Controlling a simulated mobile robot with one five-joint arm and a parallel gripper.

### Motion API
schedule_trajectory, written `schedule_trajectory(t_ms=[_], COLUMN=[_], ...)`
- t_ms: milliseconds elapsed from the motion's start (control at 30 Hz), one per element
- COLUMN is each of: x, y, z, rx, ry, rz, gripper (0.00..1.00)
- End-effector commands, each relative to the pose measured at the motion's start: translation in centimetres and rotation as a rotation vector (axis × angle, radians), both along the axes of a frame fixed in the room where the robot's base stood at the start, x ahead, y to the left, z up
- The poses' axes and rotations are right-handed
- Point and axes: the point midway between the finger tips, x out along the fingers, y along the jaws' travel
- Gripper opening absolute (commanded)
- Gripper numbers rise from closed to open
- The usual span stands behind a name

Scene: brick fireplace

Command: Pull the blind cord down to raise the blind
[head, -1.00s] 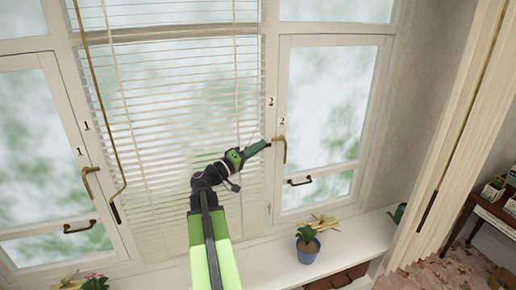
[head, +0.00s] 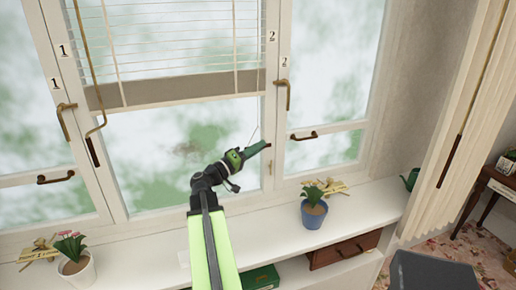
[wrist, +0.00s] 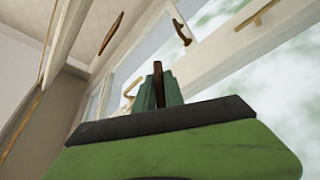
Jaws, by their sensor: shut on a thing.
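The white slatted blind (head: 180,53) is partly raised in the middle window in the head view. Its tan bottom rail (head: 180,88) hangs above clear glass and sits slightly tilted in the picture. My gripper (head: 262,147) is below the rail, near the right post of the middle window. It is shut on a small brown cord end (wrist: 158,82), which shows between the green fingers in the wrist view. A thin line, seemingly the cord, rises just left of the fingertips in the head view; most of it is too fine to follow.
A white sill (head: 365,200) runs below the windows. On it stand a blue pot with a plant (head: 313,213) and a white pot with pink flowers (head: 77,268). A brass rod with a dark handle (head: 92,150) hangs at left. A curtain (head: 455,130) hangs right.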

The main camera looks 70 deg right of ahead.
Motion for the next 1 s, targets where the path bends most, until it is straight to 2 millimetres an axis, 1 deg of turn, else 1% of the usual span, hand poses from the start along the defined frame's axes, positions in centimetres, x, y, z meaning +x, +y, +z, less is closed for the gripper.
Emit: schedule_trajectory(t_ms=[33,100,200,300,400,500,600,933,967,1000], x=[-0.1,-0.1,-0.1,-0.1,-0.1,-0.1,-0.1,0.0,0.0,0.0], y=[0.1,0.1,0.1,0.1,0.1,0.1,0.1,0.1,0.1,0.1], z=[-4.0,-6.4,-9.6,-12.0,-13.7,-14.6,-14.9,-14.7,-14.7,-14.7], rx=[0.003,0.003,0.002,0.002,0.002,0.002,0.002,0.002,0.002,0.001], ry=[-0.005,-0.005,-0.005,-0.005,-0.005,-0.005,-0.005,-0.004,-0.004,-0.004], rz=[-0.002,-0.002,-0.003,-0.003,-0.003,-0.003,-0.003,-0.002,-0.002,-0.002], gripper=[0.00,0.00,0.00,0.00,0.00,0.00,0.00,0.00,0.15,0.20])
